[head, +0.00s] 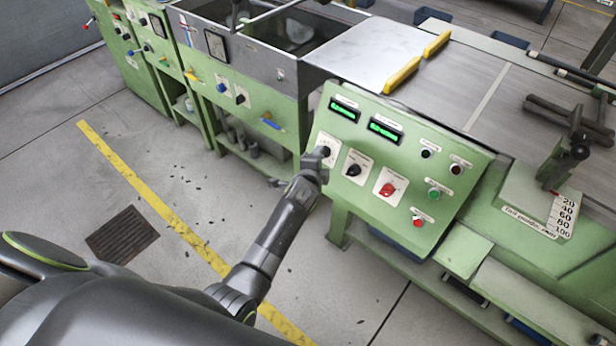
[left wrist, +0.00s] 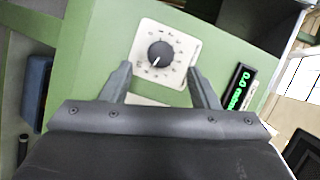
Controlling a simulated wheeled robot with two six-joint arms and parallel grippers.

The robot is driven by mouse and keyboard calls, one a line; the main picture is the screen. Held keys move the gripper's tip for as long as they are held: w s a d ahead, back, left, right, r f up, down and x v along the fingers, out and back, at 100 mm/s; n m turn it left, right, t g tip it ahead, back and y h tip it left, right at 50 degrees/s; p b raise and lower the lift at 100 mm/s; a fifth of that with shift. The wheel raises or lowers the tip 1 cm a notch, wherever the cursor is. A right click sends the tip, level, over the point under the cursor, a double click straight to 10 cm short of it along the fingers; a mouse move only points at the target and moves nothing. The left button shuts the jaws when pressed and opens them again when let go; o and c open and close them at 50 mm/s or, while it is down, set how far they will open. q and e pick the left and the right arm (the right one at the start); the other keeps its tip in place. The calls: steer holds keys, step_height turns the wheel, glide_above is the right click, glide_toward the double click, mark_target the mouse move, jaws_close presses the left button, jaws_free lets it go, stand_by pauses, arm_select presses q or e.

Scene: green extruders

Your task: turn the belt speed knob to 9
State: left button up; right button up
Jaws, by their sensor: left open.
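A black round knob on a white dial plate sits at the upper left of the green control panel (head: 398,150); my left gripper (head: 323,160) is in front of it and partly hides it in the head view. In the left wrist view the knob (left wrist: 160,54) shows whole, with a white pointer line toward the lower left. The dial numbers are too small to read. My left gripper (left wrist: 160,80) is open, its fingers on either side of the dial plate's lower part, and the knob lies beyond the fingertips. The right gripper is not in view.
Another black knob (head: 352,170) and a red knob (head: 387,189) are to the right on the panel. Two green displays, one of them the right display (head: 385,130), are above. A green button (head: 433,194) and red button (head: 418,222) are further right.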

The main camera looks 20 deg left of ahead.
arm_select(q)
steer(key=p+v, duration=0.2)
steer(key=v, duration=1)
steer(key=shift+s+r+p, duration=0.2)
steer(key=shift+s+p, duration=0.1)
steer(key=shift+p, duration=0.05)
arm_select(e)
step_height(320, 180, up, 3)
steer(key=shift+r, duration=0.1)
